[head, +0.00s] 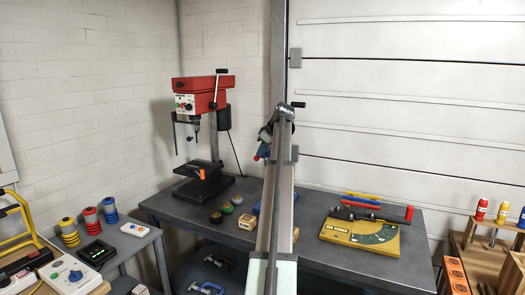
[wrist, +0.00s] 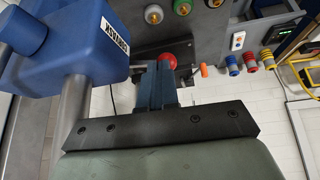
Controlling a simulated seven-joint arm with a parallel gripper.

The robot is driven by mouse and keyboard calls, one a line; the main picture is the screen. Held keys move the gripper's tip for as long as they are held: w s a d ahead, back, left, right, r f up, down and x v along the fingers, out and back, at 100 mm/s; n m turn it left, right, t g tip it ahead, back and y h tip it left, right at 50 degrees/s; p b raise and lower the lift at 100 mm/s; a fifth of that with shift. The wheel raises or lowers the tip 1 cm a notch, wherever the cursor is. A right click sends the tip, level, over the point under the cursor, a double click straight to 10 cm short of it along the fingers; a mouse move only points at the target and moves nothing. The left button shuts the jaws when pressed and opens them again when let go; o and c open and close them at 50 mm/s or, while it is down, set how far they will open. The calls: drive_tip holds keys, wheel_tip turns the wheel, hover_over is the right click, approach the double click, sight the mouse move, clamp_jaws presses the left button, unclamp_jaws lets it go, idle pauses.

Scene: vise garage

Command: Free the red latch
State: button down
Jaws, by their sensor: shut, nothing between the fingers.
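In the wrist view, a red rounded piece (wrist: 168,61) shows just past the fingertips; I take it for the red latch, but its full shape is hidden. My gripper (wrist: 166,72) is shut and empty, its fingers pointing toward the red piece. I cannot tell whether they touch it. A blue vise body (wrist: 95,45) with a white label and a thick grey bar fills the left of the wrist view. In the head view, a small blue part (head: 262,151) shows beside my arm. My arm hides most of the vise and the gripper there.
A red drill press (head: 203,95) stands on the dark workbench (head: 325,262) at left. Coloured spools (head: 90,216) stand far left.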

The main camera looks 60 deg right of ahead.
drive_tip(key=shift+a+f+h, duration=0.35)
drive_tip(key=shift+f+h, duration=0.05)
drive_tip(key=shift+f, duration=0.15)
drive_tip(key=shift+r, duration=0.1)
drive_tip(key=shift+s+r, duration=0.1)
drive_tip(key=shift+r, duration=0.7)
drive_tip(key=d+v, duration=0.2)
drive_tip(key=v, duration=1.1)
drive_tip(key=shift+s+a+r, duration=0.25)
drive_tip(key=shift+s+a, duration=0.05)
drive_tip(key=shift+a, duration=0.05)
